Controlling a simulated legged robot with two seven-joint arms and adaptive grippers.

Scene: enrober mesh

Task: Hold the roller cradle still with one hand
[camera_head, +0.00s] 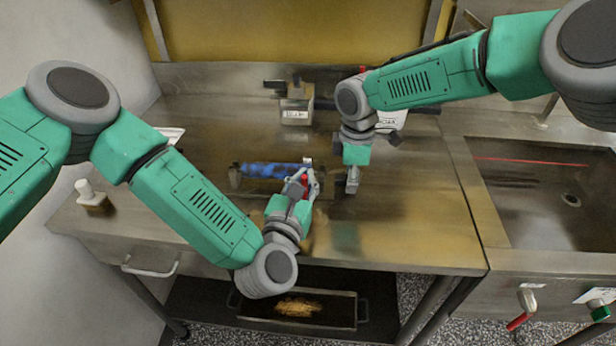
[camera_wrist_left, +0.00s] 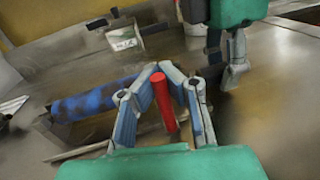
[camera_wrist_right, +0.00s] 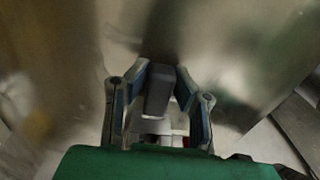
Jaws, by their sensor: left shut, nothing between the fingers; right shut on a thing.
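The roller cradle (camera_head: 235,180) lies on the steel table with a blue roller (camera_head: 268,170) in it. The roller is blue with dark patches in the left wrist view (camera_wrist_left: 95,100). My left gripper (camera_head: 311,168) is at the cradle's right end. Its fingers are shut with their tips together (camera_wrist_left: 160,70). A red handle (camera_wrist_left: 163,100) shows between the finger links, not gripped by the tips. My right gripper (camera_head: 352,184) is to the right, shut on a grey block (camera_wrist_right: 159,92) with its fingers pointing down. Whether the block touches the table is unclear.
A labelled metal container (camera_head: 296,108) stands behind the cradle, with another labelled one (camera_head: 392,122) partly behind my right arm. A small white-topped object (camera_head: 90,195) is at the left edge. A sink (camera_head: 545,200) is at right. A tray (camera_head: 255,312) lies below the table.

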